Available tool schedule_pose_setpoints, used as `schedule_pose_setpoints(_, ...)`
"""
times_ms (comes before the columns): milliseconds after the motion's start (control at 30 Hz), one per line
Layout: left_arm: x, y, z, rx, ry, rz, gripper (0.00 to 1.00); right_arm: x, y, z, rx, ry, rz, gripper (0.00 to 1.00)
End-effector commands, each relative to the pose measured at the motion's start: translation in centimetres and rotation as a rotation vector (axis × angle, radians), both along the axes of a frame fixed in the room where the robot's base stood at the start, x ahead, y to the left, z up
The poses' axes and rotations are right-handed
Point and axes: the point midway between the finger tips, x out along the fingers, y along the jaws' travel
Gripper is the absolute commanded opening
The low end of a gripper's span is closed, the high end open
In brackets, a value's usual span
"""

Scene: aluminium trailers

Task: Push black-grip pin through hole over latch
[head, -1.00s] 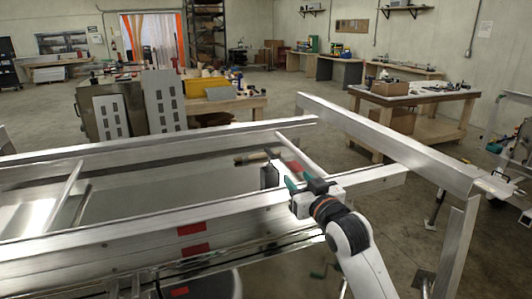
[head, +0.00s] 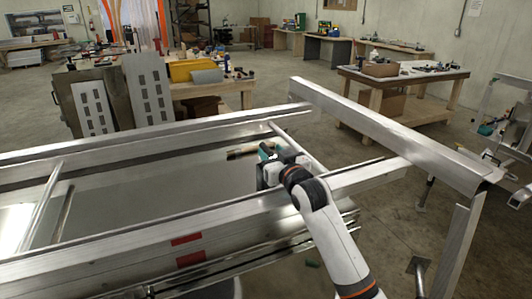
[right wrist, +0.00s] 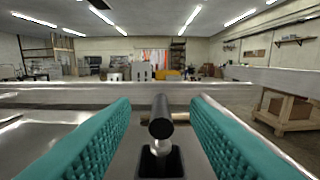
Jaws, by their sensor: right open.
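My right gripper (head: 268,160) is over the trailer bed, just inside the near side rail. In the right wrist view its two teal fingers (right wrist: 160,140) are apart. Between them stands the black-grip pin (right wrist: 160,112), a black cylinder with a short metal part below it. Neither finger appears to touch the pin. Below the metal part is a black square block (right wrist: 160,162) with a dark opening, perhaps the latch body. I cannot tell how deep the pin sits. The hand mostly covers this spot in the head view. My left gripper is not in view.
The near rail (head: 110,255) with red marks runs under my right arm. A cross rail (head: 390,135) stands at the right end. A brown cylindrical object (head: 243,149) lies on the bed beyond the gripper. The bed to the left (head: 150,190) is clear.

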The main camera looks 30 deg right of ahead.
Motion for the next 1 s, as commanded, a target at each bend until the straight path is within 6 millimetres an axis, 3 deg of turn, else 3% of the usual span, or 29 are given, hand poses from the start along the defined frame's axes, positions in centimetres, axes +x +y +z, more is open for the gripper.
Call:
schedule_pose_setpoints(200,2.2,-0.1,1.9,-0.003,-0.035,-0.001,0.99,3.0,-0.2,-0.1,0.002,0.001,0.0,0.42)
schedule_pose_setpoints(367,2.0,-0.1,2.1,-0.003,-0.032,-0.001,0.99,4.3,-0.3,-0.3,0.002,0.0,0.0,0.42)
schedule_pose_setpoints(600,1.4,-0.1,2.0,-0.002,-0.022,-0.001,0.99,4.4,-0.3,-0.4,0.001,0.001,0.0,0.42)
schedule_pose_setpoints(867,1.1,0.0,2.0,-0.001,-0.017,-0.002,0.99,4.4,-0.3,-0.4,0.001,0.001,0.0,0.01)
schedule_pose_setpoints(1000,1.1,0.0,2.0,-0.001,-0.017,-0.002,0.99,4.4,-0.3,-0.4,0.001,0.0,0.0,0.0)
